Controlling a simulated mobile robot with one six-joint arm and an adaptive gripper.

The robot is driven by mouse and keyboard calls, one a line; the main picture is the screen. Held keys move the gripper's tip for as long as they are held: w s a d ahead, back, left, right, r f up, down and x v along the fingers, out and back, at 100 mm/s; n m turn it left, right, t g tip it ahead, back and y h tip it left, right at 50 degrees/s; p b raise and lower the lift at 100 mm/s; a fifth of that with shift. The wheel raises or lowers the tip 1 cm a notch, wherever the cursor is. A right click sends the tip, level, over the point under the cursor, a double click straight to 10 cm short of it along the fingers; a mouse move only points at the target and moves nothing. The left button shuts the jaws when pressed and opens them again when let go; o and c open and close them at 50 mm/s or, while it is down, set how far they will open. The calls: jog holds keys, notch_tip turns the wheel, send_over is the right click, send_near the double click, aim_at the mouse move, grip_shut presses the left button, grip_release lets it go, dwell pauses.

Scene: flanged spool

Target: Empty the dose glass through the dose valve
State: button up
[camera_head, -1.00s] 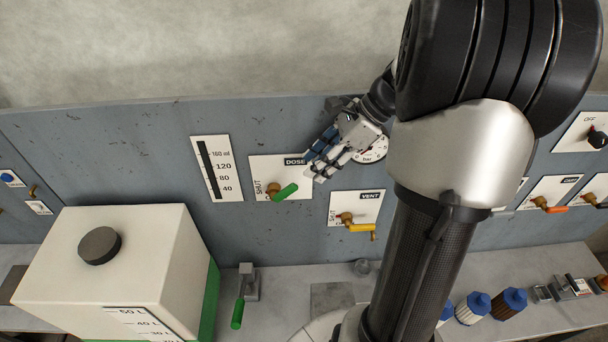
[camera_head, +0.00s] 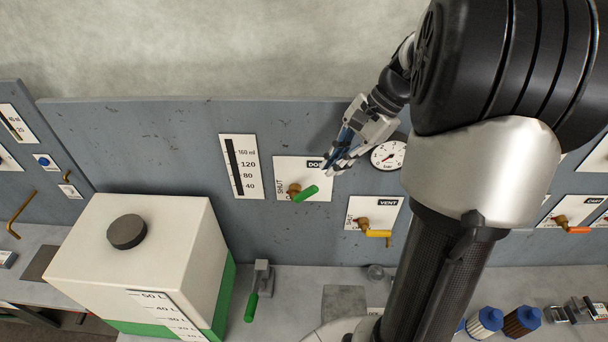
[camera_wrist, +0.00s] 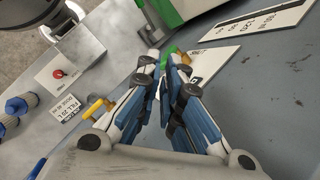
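The dose valve's green handle (camera_head: 306,194) sticks out from a brass stem on a white plate marked DOSE and SHUT. It points right and slightly up. The dose glass scale (camera_head: 240,167) is on the panel left of it, a dark vertical strip marked 40 to 160 ml; I cannot read its level. My gripper (camera_head: 340,162) is just above and right of the handle and covers part of the plate. In the wrist view my gripper (camera_wrist: 164,62) has its fingers apart with a narrow gap. The green handle (camera_wrist: 170,50) shows beyond the fingertips, partly hidden; I cannot see contact.
The vent valve's yellow handle (camera_head: 378,234) is below right of my gripper. A round gauge (camera_head: 388,155) is close on its right. A white tank (camera_head: 140,255) stands at lower left, with a green-handled tap (camera_head: 252,305) beside it. The panel above the dose plate is clear.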

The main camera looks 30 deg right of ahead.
jog(key=a+n, duration=0.1)
jog(key=n, duration=0.3)
jog(key=w+a+r+n+g+h+p, duration=0.1)
jog(key=n, duration=0.3)
jog(key=w+a+r+n+p, duration=0.1)
jog(key=a+n, duration=0.1)
jog(key=n, duration=0.2)
jog(key=shift+w+a+n+g+h, duration=0.1)
jog(key=shift+w+n+g+h, duration=0.05)
jog(key=shift+n+g+h, duration=0.2)
grip_shut()
jog(key=n+h+p, duration=0.3)
jog(key=n+p, duration=0.1)
jog(key=n, duration=1.2)
send_over(297, 196)
jog(key=shift+m+g, duration=0.25)
jog(key=shift+g, duration=0.1)
jog(key=f, duration=0.9)
jog(key=shift+w+a, duration=0.2)
jog(key=shift+s+d+f, duration=0.15)
jog(key=shift+d+f, duration=0.1)
jog(key=shift+f, duration=0.15)
